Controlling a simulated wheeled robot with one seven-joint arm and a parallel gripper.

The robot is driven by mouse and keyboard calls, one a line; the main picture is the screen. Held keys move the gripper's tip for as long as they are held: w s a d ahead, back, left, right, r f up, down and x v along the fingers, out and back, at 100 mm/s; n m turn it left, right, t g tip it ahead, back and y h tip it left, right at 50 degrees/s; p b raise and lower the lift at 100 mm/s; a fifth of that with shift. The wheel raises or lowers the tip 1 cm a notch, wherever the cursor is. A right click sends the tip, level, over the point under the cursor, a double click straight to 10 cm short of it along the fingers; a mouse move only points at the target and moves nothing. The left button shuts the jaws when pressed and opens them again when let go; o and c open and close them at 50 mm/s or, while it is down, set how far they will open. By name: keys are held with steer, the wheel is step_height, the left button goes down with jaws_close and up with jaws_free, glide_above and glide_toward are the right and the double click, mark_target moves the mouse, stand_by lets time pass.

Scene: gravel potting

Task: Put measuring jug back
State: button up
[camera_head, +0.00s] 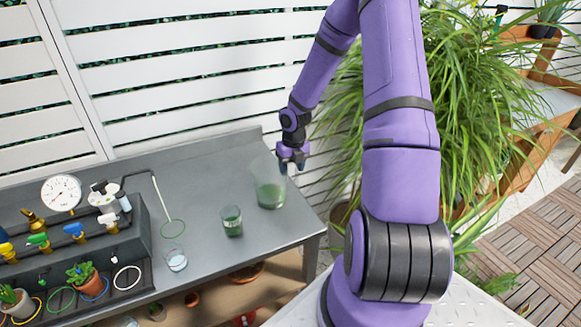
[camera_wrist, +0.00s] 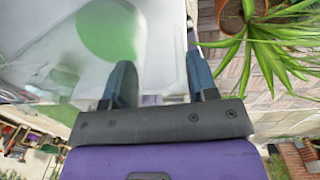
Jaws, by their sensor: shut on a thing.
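The measuring jug (camera_head: 269,190) is a clear, wide vessel with green at its bottom, at the right end of the grey bench in the head view. My gripper (camera_head: 291,165) is at its upper right side, shut on it. In the wrist view the jug (camera_wrist: 112,32) shows as a pale, see-through shape with a green disc, beyond the left finger. My gripper's fingers (camera_wrist: 160,68) stand apart with part of the jug's clear side between them. The exact grip point is hard to see. I cannot tell whether the jug touches the bench.
A smaller glass with green contents (camera_head: 232,222) and a clear glass (camera_head: 176,260) stand left of the jug. A green ring (camera_head: 173,228) marks the bench (camera_head: 205,180) under a thin spout. Potted plants (camera_head: 84,276) and valves are far left. A leafy plant (camera_head: 470,110) is at right.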

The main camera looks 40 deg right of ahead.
steer(key=o, duration=1.3)
